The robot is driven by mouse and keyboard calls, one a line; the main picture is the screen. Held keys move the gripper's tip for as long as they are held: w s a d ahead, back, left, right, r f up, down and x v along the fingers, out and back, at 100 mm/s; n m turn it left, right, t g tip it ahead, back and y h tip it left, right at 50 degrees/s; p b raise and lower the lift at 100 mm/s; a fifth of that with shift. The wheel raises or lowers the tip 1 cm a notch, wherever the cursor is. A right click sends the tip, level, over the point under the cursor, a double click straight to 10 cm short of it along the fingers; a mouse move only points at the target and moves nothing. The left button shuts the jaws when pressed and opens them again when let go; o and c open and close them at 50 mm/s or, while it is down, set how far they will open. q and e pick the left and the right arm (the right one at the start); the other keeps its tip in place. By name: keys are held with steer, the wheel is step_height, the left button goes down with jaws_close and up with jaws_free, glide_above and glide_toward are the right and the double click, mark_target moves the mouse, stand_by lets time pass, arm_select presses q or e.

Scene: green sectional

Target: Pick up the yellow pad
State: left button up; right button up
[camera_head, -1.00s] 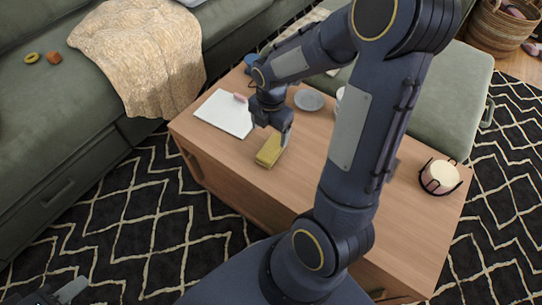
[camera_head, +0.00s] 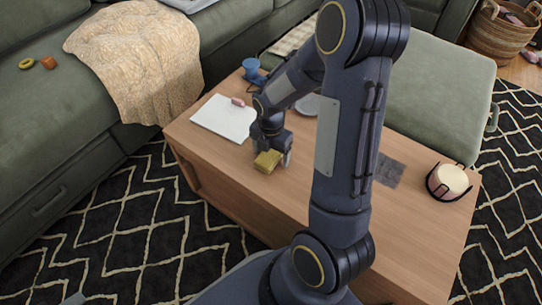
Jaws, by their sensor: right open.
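The yellow pad (camera_head: 267,162) lies on the wooden coffee table (camera_head: 290,196), near its front edge. My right gripper (camera_head: 272,158) points down right at the pad, and its open fingers appear to be on either side of it. The gripper hides part of the pad, so I cannot tell whether the fingers touch it. Only a small grey tip, perhaps of my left gripper (camera_head: 74,299), shows at the bottom left edge.
On the table are a white notebook (camera_head: 222,118) with a pink item (camera_head: 238,102), a blue cup (camera_head: 252,68), a grey plate (camera_head: 306,104), a dark grey cloth (camera_head: 390,170) and a candle in a black holder (camera_head: 450,182). A green sofa (camera_head: 60,110) stands at left.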

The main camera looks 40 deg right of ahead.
mark_target(270, 154)
steer(key=c, duration=1.1)
steer(key=shift+o, duration=0.2)
steer(key=shift+r, duration=0.15)
steer(key=shift+r, duration=0.3)
steer(key=r+p, duration=0.2)
steer(key=r, duration=0.1)
steer(key=shift+s+a+r, duration=0.2)
steer(key=shift+a+r, duration=0.1)
steer(key=shift+a, duration=0.1)
steer(key=a+r+p, duration=0.1)
steer(key=s+a+r+p, duration=0.1)
steer(key=r, duration=0.1)
steer(key=s+a+r+p, duration=0.1)
steer(key=r, duration=0.1)
steer(key=shift+s+a+r, duration=0.1)
steer(key=shift+a+r, duration=0.05)
steer(key=shift+a, duration=0.2)
steer(key=s+a+r+p, duration=0.2)
steer(key=s+a+r, duration=0.1)
steer(key=a, duration=0.4)
steer(key=shift+s+a, duration=0.3)
steer(key=shift+s, duration=0.5)
steer(key=shift+r, duration=0.1)
